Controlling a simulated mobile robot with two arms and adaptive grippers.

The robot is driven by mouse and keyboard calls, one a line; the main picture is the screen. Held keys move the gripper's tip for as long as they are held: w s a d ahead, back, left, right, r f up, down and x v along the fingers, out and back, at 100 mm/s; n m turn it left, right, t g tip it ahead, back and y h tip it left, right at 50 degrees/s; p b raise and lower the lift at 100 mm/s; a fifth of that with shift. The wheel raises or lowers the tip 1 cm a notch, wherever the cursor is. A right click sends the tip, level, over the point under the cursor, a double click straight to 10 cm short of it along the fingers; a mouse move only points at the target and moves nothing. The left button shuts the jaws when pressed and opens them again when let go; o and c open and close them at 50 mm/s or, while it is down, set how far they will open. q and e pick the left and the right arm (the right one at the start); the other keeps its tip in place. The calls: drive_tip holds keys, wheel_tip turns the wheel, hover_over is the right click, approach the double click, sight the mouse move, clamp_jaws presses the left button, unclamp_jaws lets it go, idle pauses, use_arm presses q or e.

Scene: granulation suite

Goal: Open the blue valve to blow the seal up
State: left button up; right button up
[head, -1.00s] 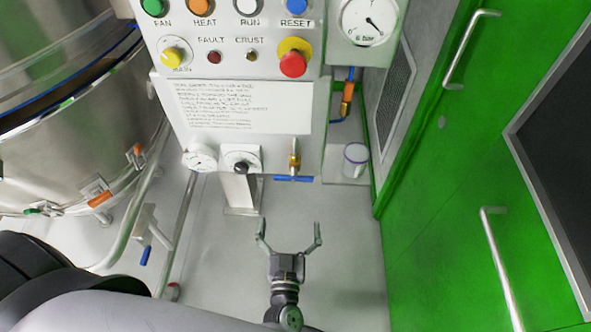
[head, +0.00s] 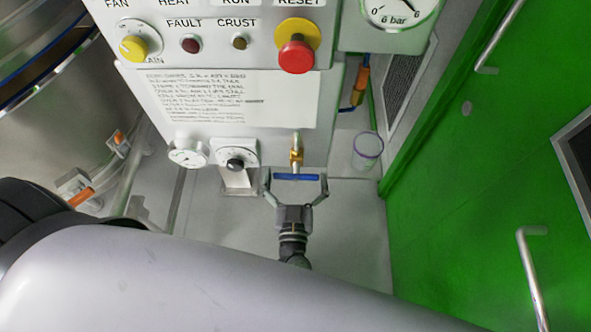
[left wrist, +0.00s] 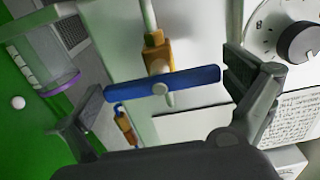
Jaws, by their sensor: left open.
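The blue valve handle (head: 297,177) is a flat bar lying crosswise on a brass valve body (head: 296,155) under the control panel. My left gripper (head: 296,182) is open, with one finger near each end of the bar. In the left wrist view the blue handle (left wrist: 163,88) spans between the open fingers of my left gripper (left wrist: 168,105). The right end of the bar looks close to one finger; I cannot tell if they touch. The brass fitting (left wrist: 157,54) shows behind the bar. My right gripper is not in view.
A black-knobbed dial (head: 235,160) and a round gauge (head: 188,153) sit left of the valve. A red button (head: 296,56) is above. A steel vessel (head: 50,130) is at left.

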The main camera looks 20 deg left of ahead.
use_arm(q)
drive_tip(key=shift+c, duration=1.2)
drive_tip(key=c, duration=0.6)
drive_tip(key=shift+n, duration=0.3)
drive_tip(key=shift+c, duration=0.2)
drive_tip(key=n, duration=0.2)
drive_tip(key=shift+n, duration=0.4)
drive_tip(key=n, duration=0.3)
drive_tip(key=shift+n, duration=0.3)
drive_tip(key=n, duration=0.5)
drive_tip(key=n+b, duration=0.1)
drive_tip(key=n, duration=0.5)
drive_tip(key=shift+b, duration=0.35)
drive_tip(key=o, duration=0.9)
